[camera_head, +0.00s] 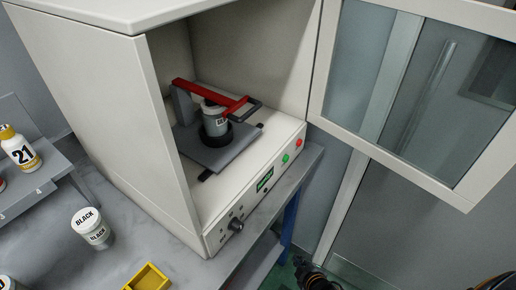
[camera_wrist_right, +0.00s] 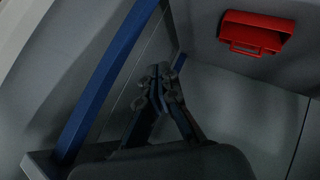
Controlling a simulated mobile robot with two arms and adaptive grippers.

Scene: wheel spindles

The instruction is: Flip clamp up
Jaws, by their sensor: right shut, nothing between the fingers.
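The red clamp (camera_head: 212,91) is inside the open white machine. The can stands upright in a dark ring on a grey plate (camera_head: 216,149). My right gripper (camera_head: 312,276) shows at the bottom edge of the head view, below and well apart from the clamp. In the right wrist view its fingertips (camera_wrist_right: 163,88) are together and empty. My left gripper is not in view.
The machine's glass door (camera_head: 410,85) hangs open at the right. The front panel (camera_head: 262,182) has a knob and buttons. A white BLACK-labelled can (camera_head: 92,228), a yellow tray (camera_head: 147,278) and a bottle marked 21 (camera_head: 20,150) stand left. A red bin (camera_wrist_right: 254,35) shows in the wrist view.

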